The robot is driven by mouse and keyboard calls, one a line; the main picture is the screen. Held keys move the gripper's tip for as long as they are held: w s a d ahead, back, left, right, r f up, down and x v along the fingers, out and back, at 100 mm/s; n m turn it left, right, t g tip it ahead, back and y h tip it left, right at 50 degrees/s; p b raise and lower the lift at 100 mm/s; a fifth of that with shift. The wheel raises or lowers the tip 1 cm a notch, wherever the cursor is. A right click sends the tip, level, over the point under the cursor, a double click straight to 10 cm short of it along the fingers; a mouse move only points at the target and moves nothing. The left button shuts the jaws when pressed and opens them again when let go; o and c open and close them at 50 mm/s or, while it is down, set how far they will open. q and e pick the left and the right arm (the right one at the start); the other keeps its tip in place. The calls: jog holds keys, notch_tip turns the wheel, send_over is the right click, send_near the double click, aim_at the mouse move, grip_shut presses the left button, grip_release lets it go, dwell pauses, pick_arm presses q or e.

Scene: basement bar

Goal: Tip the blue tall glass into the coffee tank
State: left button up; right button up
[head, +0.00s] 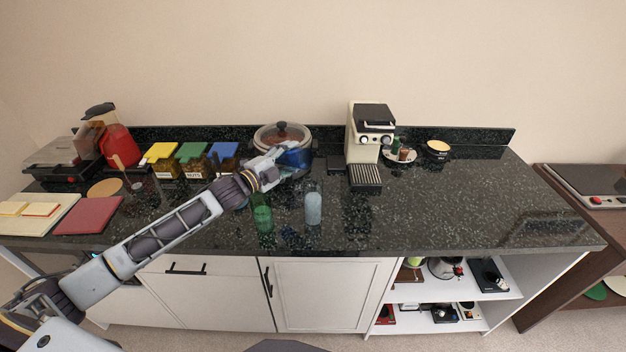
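My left gripper (273,168) is over the counter, in front of the round lidded pot. A translucent blue tall glass (295,157) shows at its fingertips, tilted well over and overlapping the pot's front. The fingers appear shut on it, though they are small and partly hidden. The cream coffee machine (361,133) stands upright at the back of the counter, right of the glass and apart from it. I cannot tell any separate coffee tank on it. My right gripper is not in view.
A green glass (262,216) and a pale clear glass (313,206) stand near the front. The round pot (266,138) has its lid on. Jars with yellow, green and blue lids (223,151) stand left. The counter's right part (450,205) is clear.

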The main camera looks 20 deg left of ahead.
pick_arm(q)
jog(key=shift+r+n+p, duration=0.15)
jog(key=shift+n+p, duration=0.15)
jog(key=shift+p, duration=0.05)
jog(key=shift+r+n+p, duration=0.2)
jog(key=shift+n+p, duration=0.5)
jog(key=shift+p, duration=0.1)
jog(key=shift+d+r+n+p, duration=0.1)
jog(key=shift+r+n+p, duration=0.1)
jog(key=shift+n+p, duration=0.7)
jog(key=shift+d+r+n+p, duration=0.1)
jog(key=shift+r+n+p, duration=0.1)
jog(key=shift+n+p, duration=0.7)
jog(key=shift+f+n+p, duration=0.4)
jog(key=shift+f+n, duration=0.1)
jog(key=shift+w+a+r+n+p, duration=0.25)
jog(key=shift+a+n+p, duration=0.2)
jog(key=shift+n+p, duration=0.5)
jog(key=shift+w+a+r+n, duration=0.15)
jog(key=shift+a+n, duration=0.1)
jog(key=shift+n, duration=0.3)
jog(key=shift+s+a+r+n, duration=0.1)
jog(key=shift+a+r+n, duration=0.1)
jog(key=shift+n, duration=0.3)
jog(key=shift+w+a+r+n, duration=0.2)
jog(key=shift+a+r+n, duration=0.1)
jog(key=shift+n, duration=0.6)
jog(key=shift+w+a+r+n, duration=0.2)
jog(key=shift+r+n, duration=0.1)
jog(key=shift+n, duration=0.6)
